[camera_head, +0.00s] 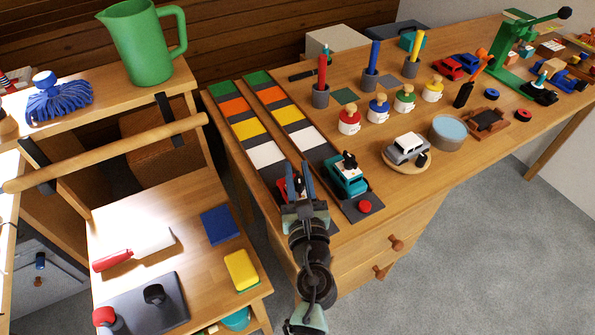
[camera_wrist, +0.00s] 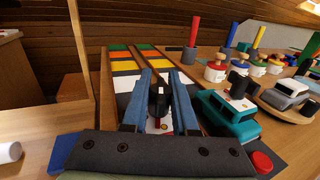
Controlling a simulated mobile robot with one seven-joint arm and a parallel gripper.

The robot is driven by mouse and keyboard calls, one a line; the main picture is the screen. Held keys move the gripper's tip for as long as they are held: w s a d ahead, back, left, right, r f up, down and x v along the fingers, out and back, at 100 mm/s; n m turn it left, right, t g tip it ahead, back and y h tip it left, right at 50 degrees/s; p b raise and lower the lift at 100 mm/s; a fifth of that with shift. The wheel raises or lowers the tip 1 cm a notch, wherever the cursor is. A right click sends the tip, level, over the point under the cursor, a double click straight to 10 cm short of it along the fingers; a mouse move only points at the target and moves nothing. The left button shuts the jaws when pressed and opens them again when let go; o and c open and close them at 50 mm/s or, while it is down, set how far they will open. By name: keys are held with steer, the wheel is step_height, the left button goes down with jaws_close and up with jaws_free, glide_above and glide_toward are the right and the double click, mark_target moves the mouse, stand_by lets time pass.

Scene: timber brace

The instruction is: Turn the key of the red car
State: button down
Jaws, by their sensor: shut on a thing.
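The red car (camera_head: 282,187) stands at the near end of the left colour-striped track, mostly hidden by my gripper (camera_head: 299,185). In the wrist view my gripper (camera_wrist: 159,95) has its two blue-grey fingers on either side of the upright black key (camera_wrist: 158,100) on top of the car. The gripper is shut on this key. Only a little red and white of the car shows below it. How far the key is turned cannot be told.
A teal car (camera_head: 347,177) with its own black key stands close on the right, on the neighbouring track. A red button (camera_head: 365,206) lies before it. A grey car (camera_head: 407,148) on a round wooden base and several peg figures stand further right.

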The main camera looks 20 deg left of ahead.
steer(key=shift+r, duration=0.1)
steer(key=m+t+h+p, duration=0.1)
steer(key=m+h, duration=0.1)
steer(key=h, duration=0.1)
steer(key=m+t+h+p, duration=0.1)
steer(key=m+h+p, duration=0.1)
steer(key=shift+w+d+r+h, duration=0.1)
steer(key=shift+d+h, duration=0.05)
steer(key=shift+h, duration=0.25)
steer(key=m+h, duration=0.1)
steer(key=h, duration=0.1)
steer(key=m+h+p, duration=0.1)
steer(key=h, duration=0.1)
steer(key=shift+d+m+t, duration=0.2)
steer(key=shift+m+t, duration=0.1)
steer(key=m+h, duration=0.1)
steer(key=h, duration=0.1)
steer(key=m+g+h+b, duration=0.1)
steer(key=h, duration=0.1)
steer(key=m+h, duration=0.2)
steer(key=shift+d+f, duration=0.3)
steer(key=shift+d, duration=0.1)
steer(key=shift+d+m+g+h+b, duration=0.2)
steer(key=shift+m+g+h+b, duration=0.5)
steer(key=shift+h, duration=0.35)
steer(key=shift+d+m+g+h+b, duration=0.15)
steer(key=shift+m+g+h+b, duration=0.45)
steer(key=shift+m+h, duration=0.35)
steer(key=shift+s+r, duration=0.1)
steer(key=shift+s, duration=0.1)
